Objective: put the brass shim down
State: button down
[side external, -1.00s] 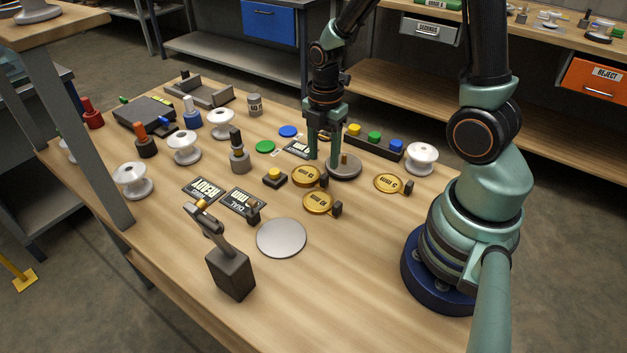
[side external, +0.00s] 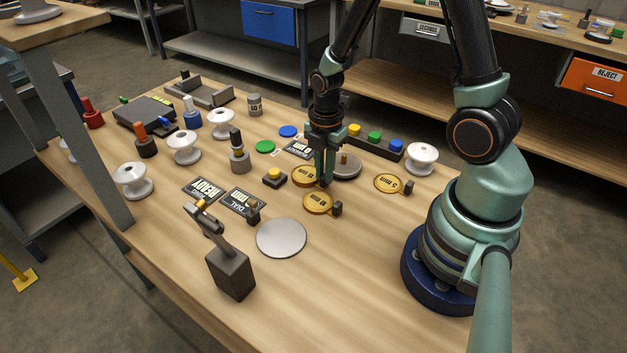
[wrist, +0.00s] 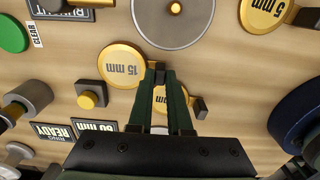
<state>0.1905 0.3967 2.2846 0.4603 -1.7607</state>
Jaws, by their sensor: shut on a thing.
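The brass shim marked 15 mm (side external: 304,176) is a round disc with a dark tab, lying flat at or very near the table top; I cannot tell if there is a gap. It also shows in the wrist view (wrist: 121,66). My gripper (side external: 325,182) points down and is shut on the tab; its fingertips (wrist: 160,74) meet there in the wrist view. A second brass shim (side external: 317,202) lies just in front, partly hidden behind the fingers in the wrist view. A third, marked 5 mm (side external: 388,183), lies to the right.
A grey round plate with a brass knob (side external: 346,166) stands close behind my gripper. A plain grey disc (side external: 281,238) and a dark block with a lever (side external: 230,272) are nearer. A yellow button box (side external: 274,178) is left. The front right table is clear.

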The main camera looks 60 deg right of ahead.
jog(key=shift+r, duration=0.1)
notch_tip(320, 180, up, 20)
jog(key=f, duration=0.1)
jog(key=w+a+f+m, duration=0.2)
jog(key=a+m, duration=0.4)
jog(key=m, duration=1.2)
jog(key=shift+f, duration=0.35)
jog(key=shift+w, duration=0.1)
jog(key=w+d+r, duration=0.2)
jog(key=w+r, duration=0.1)
jog(key=w, duration=0.1)
send_over(290, 184)
notch_tip(290, 184, down, 19)
jog(key=shift+f, duration=0.1)
jog(key=shift+f, duration=0.15)
